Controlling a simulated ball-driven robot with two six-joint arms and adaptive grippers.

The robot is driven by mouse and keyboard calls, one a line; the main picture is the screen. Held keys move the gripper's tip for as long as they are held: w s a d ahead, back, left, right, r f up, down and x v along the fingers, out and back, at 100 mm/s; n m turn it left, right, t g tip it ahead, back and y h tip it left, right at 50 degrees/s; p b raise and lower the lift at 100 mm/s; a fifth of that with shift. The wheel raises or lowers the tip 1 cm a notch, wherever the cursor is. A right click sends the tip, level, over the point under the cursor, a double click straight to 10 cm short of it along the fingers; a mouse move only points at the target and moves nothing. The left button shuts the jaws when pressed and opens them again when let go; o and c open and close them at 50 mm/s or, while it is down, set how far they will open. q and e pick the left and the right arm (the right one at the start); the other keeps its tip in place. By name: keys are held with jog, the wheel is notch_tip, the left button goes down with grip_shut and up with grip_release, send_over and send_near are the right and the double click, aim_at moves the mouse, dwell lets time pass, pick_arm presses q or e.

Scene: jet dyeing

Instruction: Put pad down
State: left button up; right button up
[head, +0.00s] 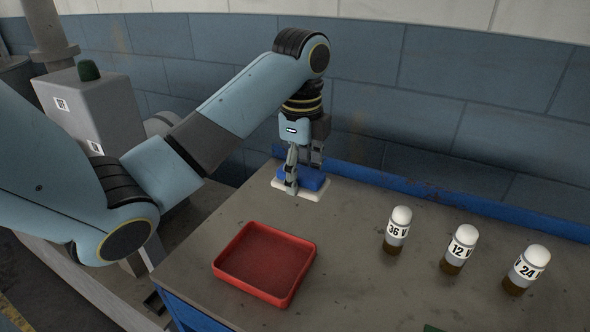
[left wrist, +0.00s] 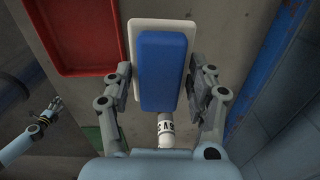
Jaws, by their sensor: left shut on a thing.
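The pad has a blue block (head: 314,180) on a white base (head: 300,190), at the far left corner of the table in the head view. In the left wrist view the blue block (left wrist: 162,70) and white base fill the space between my fingers. My left gripper (head: 304,172) points down and is shut on the pad. I cannot tell whether the white base touches the table. My right gripper (left wrist: 47,112) shows small at the left of the left wrist view, away from the pad; its finger state is unclear.
A red tray (head: 265,263) lies nearer on the grey table (head: 345,270). White-capped bottles (head: 398,230), (head: 460,248) and (head: 525,268) stand to the right. A blue raised rim (head: 430,197) runs along the back, before a wall. The table between tray and bottles is clear.

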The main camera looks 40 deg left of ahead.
pick_arm(q)
jog(key=shift+s+a+r+n, duration=0.15)
jog(key=shift+s+r+n, duration=0.2)
jog(key=shift+r, duration=0.1)
jog(key=shift+f, duration=0.1)
pick_arm(e)
jog(key=shift+w+r, duration=0.25)
jog(key=shift+w, duration=0.3)
pick_arm(q)
jog(key=shift+w, duration=0.1)
pick_arm(e)
jog(key=shift+s, duration=0.1)
pick_arm(q)
jog(key=w+a+f, duration=0.2)
jog(key=w+a+f+b, duration=0.1)
jog(key=w+a+f, duration=0.1)
jog(key=w+a, duration=0.1)
jog(key=w+a+f, duration=0.3)
jog(key=shift+a+b, duration=0.15)
jog(key=shift+b, duration=0.25)
jog(key=shift+f, duration=0.9)
jog(key=shift+f+p, duration=0.5)
jog(key=shift+f, duration=0.4)
pick_arm(e)
jog(key=shift+s+f, duration=0.25)
jog(key=shift+f, duration=0.3)
pick_arm(q)
jog(key=shift+f, duration=0.1)
